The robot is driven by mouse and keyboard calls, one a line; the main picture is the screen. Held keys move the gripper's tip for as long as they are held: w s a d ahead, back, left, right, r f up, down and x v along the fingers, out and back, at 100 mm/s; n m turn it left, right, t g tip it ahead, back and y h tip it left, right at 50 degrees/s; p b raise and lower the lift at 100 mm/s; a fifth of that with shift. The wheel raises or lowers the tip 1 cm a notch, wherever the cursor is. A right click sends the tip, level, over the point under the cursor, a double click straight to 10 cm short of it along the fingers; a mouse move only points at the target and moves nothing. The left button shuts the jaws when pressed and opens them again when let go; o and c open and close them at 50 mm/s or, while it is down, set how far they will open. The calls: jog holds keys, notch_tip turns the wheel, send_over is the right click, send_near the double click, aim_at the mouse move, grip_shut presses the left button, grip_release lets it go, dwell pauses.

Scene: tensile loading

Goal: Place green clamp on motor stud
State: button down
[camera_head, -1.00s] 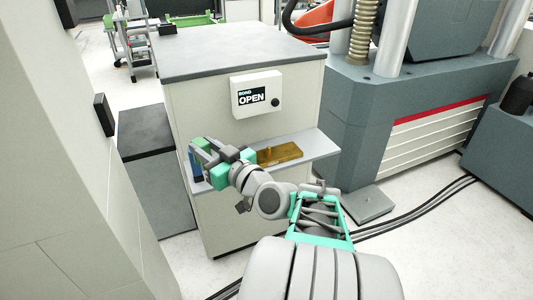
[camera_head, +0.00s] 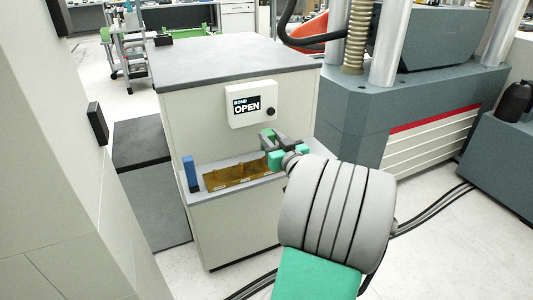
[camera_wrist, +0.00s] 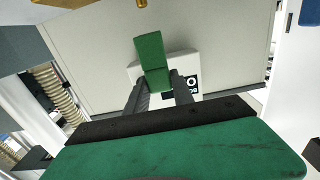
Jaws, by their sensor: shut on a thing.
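A green clamp (camera_wrist: 152,62) is held between the two dark fingers of my gripper (camera_wrist: 154,88) in the wrist view. It sticks out past the fingertips, in front of the white display box (camera_wrist: 190,84). In the head view my gripper (camera_head: 270,138) is at the right end of the cabinet shelf, below and right of that box. I cannot tell which part is the motor stud. A brown-gold tray (camera_head: 225,176) with small upright pieces lies on the shelf, left of my gripper. Gold parts (camera_wrist: 142,3) show at the wrist view's top edge.
A blue block (camera_head: 191,174) stands at the shelf's left end. The display box (camera_head: 252,103) reads "BOND OPEN" on the cabinet (camera_head: 178,115). A large grey machine (camera_head: 350,115) stands right of the cabinet. A wall panel closes off the left.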

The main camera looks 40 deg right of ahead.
jog(key=shift+w+d+f, duration=0.15)
jog(key=shift+w+f, duration=0.35)
jog(key=shift+f, duration=0.1)
jog(key=shift+w+d+f, duration=0.15)
jog(key=shift+w+f, duration=0.35)
jog(key=shift+f, duration=0.1)
jog(key=shift+w+d+f+b, duration=0.15)
jog(key=shift+f+b, duration=0.3)
jog(key=shift+f, duration=0.6)
jog(key=shift+w+a+f+b, duration=0.15)
jog(key=shift+f+b, duration=0.3)
jog(key=shift+f, duration=0.6)
jog(key=c, duration=1.1)
grip_release()
jog(key=shift+d+r, duration=0.1)
